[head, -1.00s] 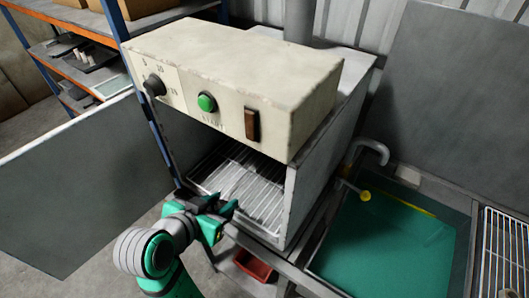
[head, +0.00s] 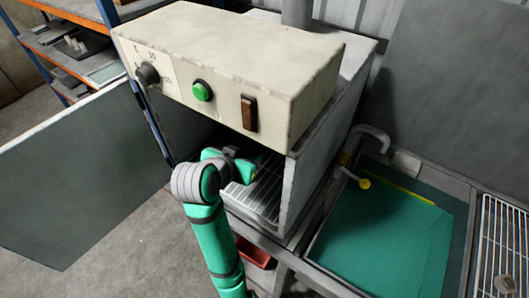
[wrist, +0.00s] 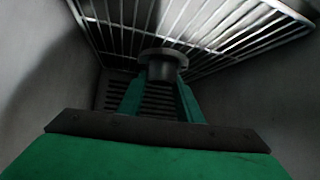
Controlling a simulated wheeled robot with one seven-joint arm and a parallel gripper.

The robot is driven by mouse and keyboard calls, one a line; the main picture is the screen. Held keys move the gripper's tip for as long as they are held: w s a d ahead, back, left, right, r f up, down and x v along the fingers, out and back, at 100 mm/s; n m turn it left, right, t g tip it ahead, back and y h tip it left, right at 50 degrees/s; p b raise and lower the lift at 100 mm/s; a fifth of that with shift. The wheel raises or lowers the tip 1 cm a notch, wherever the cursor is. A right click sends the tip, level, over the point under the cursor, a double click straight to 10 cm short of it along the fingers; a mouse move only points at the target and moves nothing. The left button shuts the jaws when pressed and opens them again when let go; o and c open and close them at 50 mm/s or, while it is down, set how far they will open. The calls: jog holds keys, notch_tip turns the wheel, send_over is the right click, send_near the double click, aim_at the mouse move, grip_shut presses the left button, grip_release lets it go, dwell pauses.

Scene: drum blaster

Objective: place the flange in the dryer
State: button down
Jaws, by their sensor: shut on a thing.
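The dryer (head: 320,170) is a grey box under a cream control panel, with its front open and a wire rack (head: 262,195) inside. My gripper (head: 246,168) reaches into the opening above the rack, partly under the panel's edge. In the wrist view my gripper (wrist: 162,95) is shut on the flange (wrist: 162,67), a dark grey round piece with a wide rim, held between the fingertips. The rack's bars (wrist: 215,32) show beyond the flange; I cannot tell whether they touch. The flange cannot be made out in the head view.
The dryer door (head: 85,170) stands wide open at the left. The control panel (head: 225,65) with a knob, green button and brown switch overhangs the opening. A basin (head: 390,245) with a teal bottom and a wire rack (head: 500,240) lie to the right. A red bin (head: 252,252) sits below.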

send_over(264, 160)
jog(key=shift+s+f, duration=0.15)
jog(key=shift+f, duration=3.1)
jog(key=shift+w+d+f, duration=0.1)
jog(key=shift+w+f, duration=0.1)
jog(key=shift+f, duration=0.1)
jog(key=c, duration=1.3)
grip_release()
jog(key=shift+o, duration=0.2)
